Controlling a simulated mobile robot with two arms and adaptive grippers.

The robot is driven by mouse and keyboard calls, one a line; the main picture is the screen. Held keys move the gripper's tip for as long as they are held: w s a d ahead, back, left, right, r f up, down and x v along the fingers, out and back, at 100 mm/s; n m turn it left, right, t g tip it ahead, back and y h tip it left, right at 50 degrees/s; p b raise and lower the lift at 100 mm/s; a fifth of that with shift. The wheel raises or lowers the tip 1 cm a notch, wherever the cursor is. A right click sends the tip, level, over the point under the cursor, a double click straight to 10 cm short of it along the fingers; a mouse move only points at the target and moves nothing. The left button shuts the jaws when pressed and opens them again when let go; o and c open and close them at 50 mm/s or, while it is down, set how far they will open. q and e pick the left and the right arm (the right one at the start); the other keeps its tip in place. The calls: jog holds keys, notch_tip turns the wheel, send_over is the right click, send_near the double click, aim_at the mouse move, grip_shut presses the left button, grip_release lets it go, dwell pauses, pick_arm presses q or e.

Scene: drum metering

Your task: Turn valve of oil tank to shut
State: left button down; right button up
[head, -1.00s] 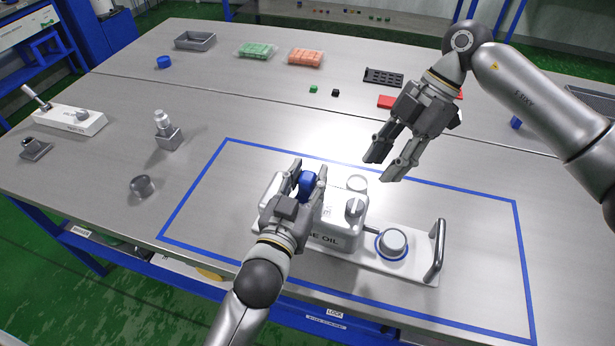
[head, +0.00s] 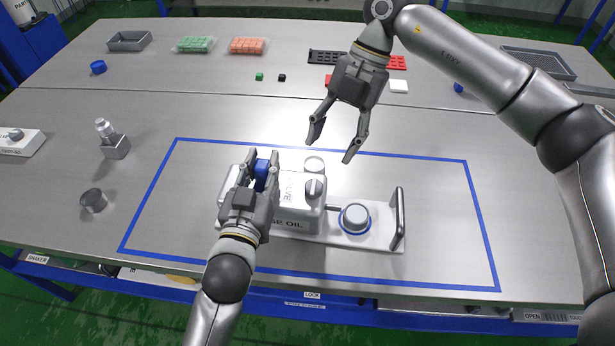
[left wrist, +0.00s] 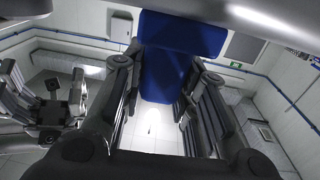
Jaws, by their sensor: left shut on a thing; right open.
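The white oil tank (head: 297,213) with "OIL" lettering stands on a white base plate inside the blue outline. A grey knob (head: 314,188), with lettering beside it, sits on the tank's right part. My left gripper (head: 262,156) is over the tank's left part, shut on a blue part (head: 262,174). The blue part also shows between the fingers in the left wrist view (left wrist: 180,38). The gripper hides where it meets the tank. My right gripper (head: 331,145) is open and empty, above and behind the tank.
A pale round piece (head: 314,164) is behind the knob. A bottle in a holder (head: 110,140) and a small grey cup (head: 93,200) stand left. The outlined area's right side is clear.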

aim_at(314, 185)
jog(key=s+a+r+n+t+h, duration=0.1)
jog(key=a+r+n+t+h, duration=0.1)
jog(key=n, duration=1.3)
jog(key=s+a+r+n+t+h, duration=0.1)
jog(key=s+a+n+h, duration=0.1)
jog(key=n, duration=1.3)
jog(key=f, duration=1.2)
jog(key=shift+d, duration=0.2)
jog(key=c, duration=1)
